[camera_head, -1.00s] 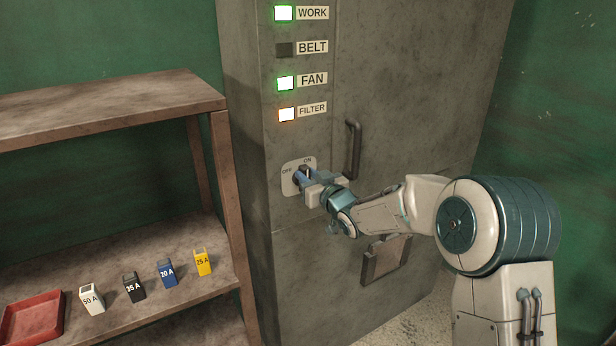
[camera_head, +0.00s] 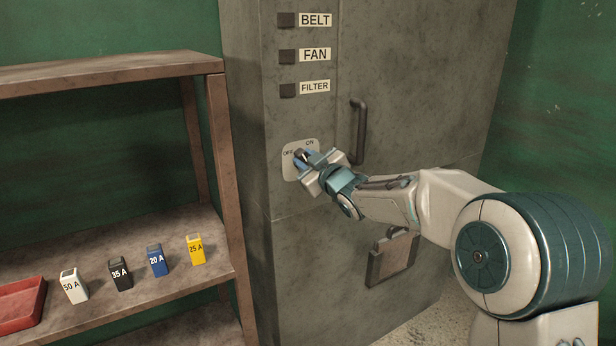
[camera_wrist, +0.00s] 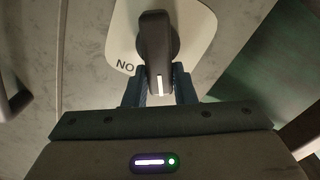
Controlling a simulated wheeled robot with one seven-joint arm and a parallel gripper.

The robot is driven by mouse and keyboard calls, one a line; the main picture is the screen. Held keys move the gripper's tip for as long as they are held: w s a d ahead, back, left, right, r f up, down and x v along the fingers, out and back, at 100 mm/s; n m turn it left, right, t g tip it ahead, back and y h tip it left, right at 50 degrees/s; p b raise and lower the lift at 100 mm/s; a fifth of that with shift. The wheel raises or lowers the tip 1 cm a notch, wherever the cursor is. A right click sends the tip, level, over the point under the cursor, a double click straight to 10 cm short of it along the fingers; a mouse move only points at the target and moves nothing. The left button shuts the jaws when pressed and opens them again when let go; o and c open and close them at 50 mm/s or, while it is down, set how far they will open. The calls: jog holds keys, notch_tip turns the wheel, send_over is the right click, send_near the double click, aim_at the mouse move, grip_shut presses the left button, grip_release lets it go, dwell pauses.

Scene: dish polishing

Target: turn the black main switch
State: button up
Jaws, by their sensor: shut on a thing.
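The black main switch (camera_wrist: 157,45) sits on a light plate (camera_head: 290,172) marked OFF and ON on the grey cabinet. My gripper (camera_wrist: 159,90) is shut on its handle, with one blue finger on each side, as the wrist view shows. The handle's white mark lies between the fingers, to one side of the ON label. In the head view my gripper (camera_head: 306,156) covers much of the switch, and the OFF and ON labels show above it. In the wrist view the OFF label is hidden.
The BELT (camera_head: 287,20), FAN (camera_head: 288,56) and FILTER (camera_head: 288,90) lamps are dark. A cabinet handle (camera_head: 358,132) stands out close to my wrist. A wooden shelf (camera_head: 150,295) at the left carries several coloured fuses and a red tray (camera_head: 20,303).

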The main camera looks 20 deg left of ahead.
jog(key=n+b, duration=0.4)
jog(key=f+n+b, duration=0.1)
jog(key=n+b, duration=0.3)
jog(key=s+a+f+n+b, duration=0.1)
jog(key=n+b, duration=0.3)
jog(key=shift+f, duration=0.2)
dwell(0.5)
jog(key=o, duration=1)
jog(key=shift+d, duration=0.1)
jog(key=v, duration=1.3)
jog(key=shift+s+d, duration=0.25)
jog(key=shift+d, duration=0.05)
